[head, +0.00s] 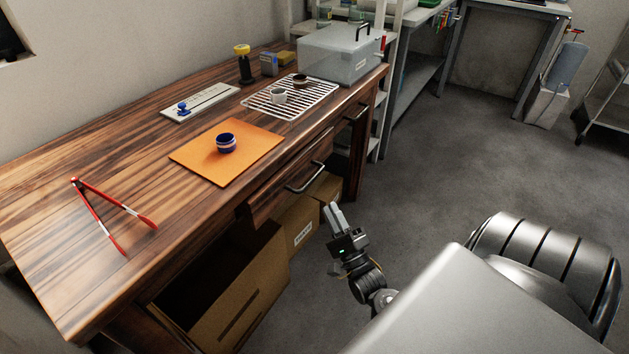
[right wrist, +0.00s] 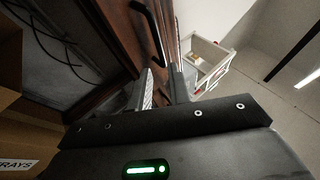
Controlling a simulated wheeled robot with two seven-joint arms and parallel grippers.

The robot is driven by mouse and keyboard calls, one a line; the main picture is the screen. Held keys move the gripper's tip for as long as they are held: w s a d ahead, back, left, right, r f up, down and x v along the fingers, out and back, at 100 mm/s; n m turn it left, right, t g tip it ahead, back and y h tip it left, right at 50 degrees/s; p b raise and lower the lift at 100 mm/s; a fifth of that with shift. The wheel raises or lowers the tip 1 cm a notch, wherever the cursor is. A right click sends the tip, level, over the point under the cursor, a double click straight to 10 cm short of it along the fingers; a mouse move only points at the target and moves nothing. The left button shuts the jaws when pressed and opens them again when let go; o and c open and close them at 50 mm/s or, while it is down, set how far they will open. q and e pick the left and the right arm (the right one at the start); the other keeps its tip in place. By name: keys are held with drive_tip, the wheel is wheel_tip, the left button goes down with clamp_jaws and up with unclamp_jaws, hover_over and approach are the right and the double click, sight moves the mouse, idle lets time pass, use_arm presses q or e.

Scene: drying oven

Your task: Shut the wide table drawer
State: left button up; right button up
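The wide table drawer (head: 275,196) is under the front edge of the wooden table (head: 60,245). Its front appears to stand out a little from the table edge. It has a dark bar handle (head: 305,178). My right gripper (head: 333,213) is in front of and below the drawer, to the right of the handle and apart from it, with its fingers pointing up. In the right wrist view its two fingers (right wrist: 163,88) are parted with nothing between them, and a dark bar handle (right wrist: 150,25) shows beyond them. My left gripper is not in view.
Cardboard boxes (head: 240,300) stand under the table. A second handle (head: 357,112) is farther along the front. On top are red tongs (head: 92,208), an orange mat (head: 200,160) with a blue cup (head: 226,143), and a wire rack (head: 310,100). The floor right of the table is clear.

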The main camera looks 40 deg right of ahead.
sight(314, 176)
drive_tip(key=x, duration=1.1)
clamp_jaws()
